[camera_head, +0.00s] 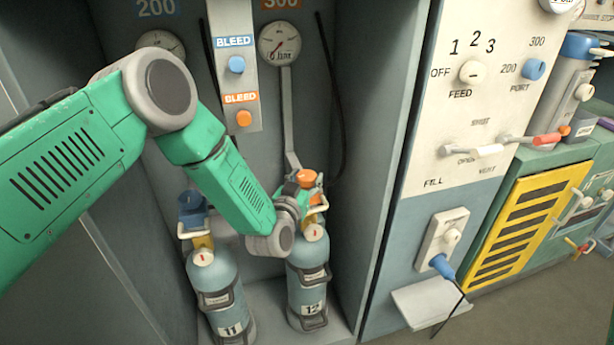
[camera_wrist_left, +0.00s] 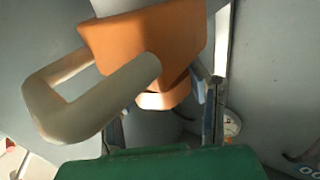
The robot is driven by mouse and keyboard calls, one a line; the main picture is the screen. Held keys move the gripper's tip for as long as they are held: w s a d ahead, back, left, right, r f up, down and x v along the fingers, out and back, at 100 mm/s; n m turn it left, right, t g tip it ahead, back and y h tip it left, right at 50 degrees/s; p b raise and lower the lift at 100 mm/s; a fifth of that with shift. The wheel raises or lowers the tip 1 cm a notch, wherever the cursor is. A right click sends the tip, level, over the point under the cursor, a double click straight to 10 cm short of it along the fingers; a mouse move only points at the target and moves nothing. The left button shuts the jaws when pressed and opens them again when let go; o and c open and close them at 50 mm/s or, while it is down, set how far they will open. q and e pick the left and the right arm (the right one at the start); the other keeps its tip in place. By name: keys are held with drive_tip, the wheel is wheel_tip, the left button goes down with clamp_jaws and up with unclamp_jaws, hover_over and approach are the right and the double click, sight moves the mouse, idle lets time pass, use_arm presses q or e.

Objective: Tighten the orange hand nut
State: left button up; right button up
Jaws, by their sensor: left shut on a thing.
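Bottle 12 (camera_head: 307,285) stands upright in the cabinet, with an orange fitting (camera_head: 306,178) and a pale handle at its top. My left gripper (camera_head: 300,203) is at this fitting, its fingers mostly hidden by the wrist and the fitting. In the left wrist view, an orange block (camera_wrist_left: 150,38) with a thick pale loop handle (camera_wrist_left: 95,100) fills the upper middle. Below it, the smaller orange hand nut (camera_wrist_left: 172,92) sits between the fingers of my left gripper (camera_wrist_left: 165,118), which is shut on it. The exact finger contact is partly hidden. My right gripper is in neither view.
Bottle 11 (camera_head: 215,290), with a blue-topped valve (camera_head: 191,205), stands close on the left. The cabinet side wall (camera_head: 375,150) and a control panel (camera_head: 465,110) bound the right.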

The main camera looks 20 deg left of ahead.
use_arm(q)
drive_tip(key=n+y, duration=0.2)
drive_tip(key=y, duration=0.1)
drive_tip(key=n+y, duration=0.1)
drive_tip(key=y, duration=0.2)
drive_tip(key=shift+w+r+n+g, duration=0.2)
drive_tip(key=shift+n+g, duration=0.1)
drive_tip(key=shift+n, duration=0.1)
drive_tip(key=n+g+y, duration=0.1)
drive_tip(key=n+y, duration=0.1)
drive_tip(key=shift+d+y, duration=0.1)
drive_tip(key=shift+y, duration=0.3)
drive_tip(key=shift+f+n+g+y+b, duration=0.1)
drive_tip(key=shift+n+g+y+b, duration=0.6)
drive_tip(key=shift+n+y, duration=0.3)
drive_tip(key=n+g+y+b, duration=0.3)
drive_tip(key=y, duration=0.1)
drive_tip(key=shift+f+g, duration=0.15)
drive_tip(key=shift+g, duration=0.15)
drive_tip(key=shift+s+n+g+y+b, duration=0.1)
drive_tip(key=shift+n+g+y+b, duration=1.15)
drive_tip(key=shift+g+b, duration=0.5)
drive_tip(key=o, duration=1.2)
